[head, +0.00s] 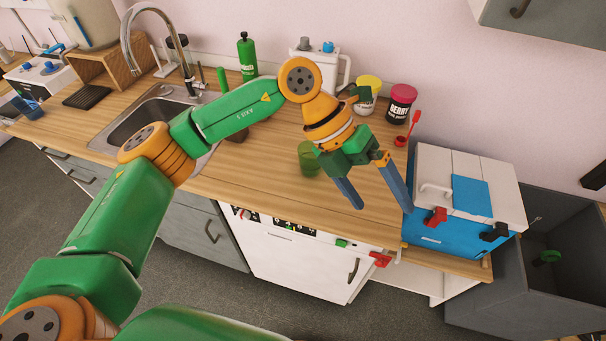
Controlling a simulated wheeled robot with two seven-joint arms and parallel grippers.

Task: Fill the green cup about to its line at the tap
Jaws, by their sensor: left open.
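A translucent green cup (307,160) stands on the wooden counter, partly hidden by my left wrist. Its line and what is inside it cannot be made out. My left gripper (382,205) is open and empty, with its two fingers spread to the right of the cup and pointing down toward the counter's front edge. The curved metal tap (127,40) rises behind the sink (136,122) at the left. I cannot tell whether water runs from it. My right gripper is not in view.
A green bottle (247,58), a yellow-lidded jar (366,100) and a red-lidded jar (400,105) stand along the wall. The counter (250,185) between sink and cup is mostly clear.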

